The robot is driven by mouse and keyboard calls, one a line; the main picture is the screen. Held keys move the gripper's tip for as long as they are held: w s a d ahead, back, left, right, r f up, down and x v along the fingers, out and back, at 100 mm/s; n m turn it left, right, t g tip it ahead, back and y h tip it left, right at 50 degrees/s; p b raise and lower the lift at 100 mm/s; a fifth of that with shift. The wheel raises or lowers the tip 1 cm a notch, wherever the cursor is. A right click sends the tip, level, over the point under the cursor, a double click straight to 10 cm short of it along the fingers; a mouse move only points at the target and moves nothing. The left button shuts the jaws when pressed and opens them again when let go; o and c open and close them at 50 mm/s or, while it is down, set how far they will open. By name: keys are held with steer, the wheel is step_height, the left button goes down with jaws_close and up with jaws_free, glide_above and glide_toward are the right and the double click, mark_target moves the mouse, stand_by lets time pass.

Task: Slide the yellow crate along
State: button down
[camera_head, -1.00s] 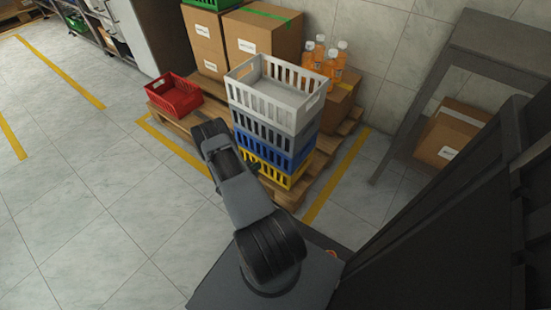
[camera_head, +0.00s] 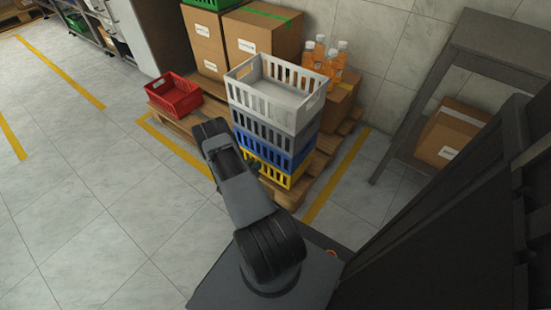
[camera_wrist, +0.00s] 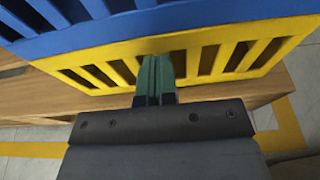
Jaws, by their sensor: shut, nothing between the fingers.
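The yellow crate (camera_head: 289,178) is at the bottom of a stack on a wooden pallet. A blue crate (camera_head: 292,156) sits directly on it, with a grey crate (camera_head: 292,136) and a white crate (camera_head: 290,112) above. In the wrist view, the yellow crate's slatted side (camera_wrist: 200,55) is straight ahead, with the blue crate (camera_wrist: 120,25) above. My gripper (camera_wrist: 155,65) is shut and empty, its green fingers side by side at the yellow slats. I cannot tell whether they touch or enter a slot. In the head view my arm hides part of the crate's left side.
The pallet (camera_head: 321,165) also bears a red crate (camera_head: 174,94), cardboard boxes (camera_head: 262,42) and orange bottles (camera_head: 327,62) behind the stack. A grey table (camera_head: 495,45) stands at the right. The floor at left is clear, with yellow lines.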

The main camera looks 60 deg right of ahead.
mark_target(248, 102)
steer(key=shift+d+r+b+x, duration=0.15)
steer(key=shift+r+b+x, duration=0.6)
steer(key=shift+x, duration=1.6)
steer(key=shift+d+r+b+x, duration=0.1)
steer(key=shift+r+b+x, duration=0.3)
steer(key=shift+b+x, duration=1.4)
steer(key=shift+d+r+b+x, duration=0.15)
steer(key=shift+r+b+x, duration=0.3)
steer(key=shift+x, duration=2.45)
steer(key=shift+s+d+r, duration=0.1)
steer(key=shift+s+d, duration=0.1)
steer(key=shift+d, duration=1.55)
steer(key=shift+s+d+r, duration=0.1)
steer(key=shift+s+d, duration=0.05)
steer(key=shift+d, duration=1.55)
steer(key=shift+w+a+f+p, duration=0.15)
steer(key=shift+a+p, duration=0.65)
steer(key=shift+a, duration=1.25)
steer(key=shift+w+a+r+p, duration=0.15)
steer(key=shift+a+p, duration=0.65)
steer(key=shift+a, duration=1.3)
steer(key=shift+f, duration=0.1)
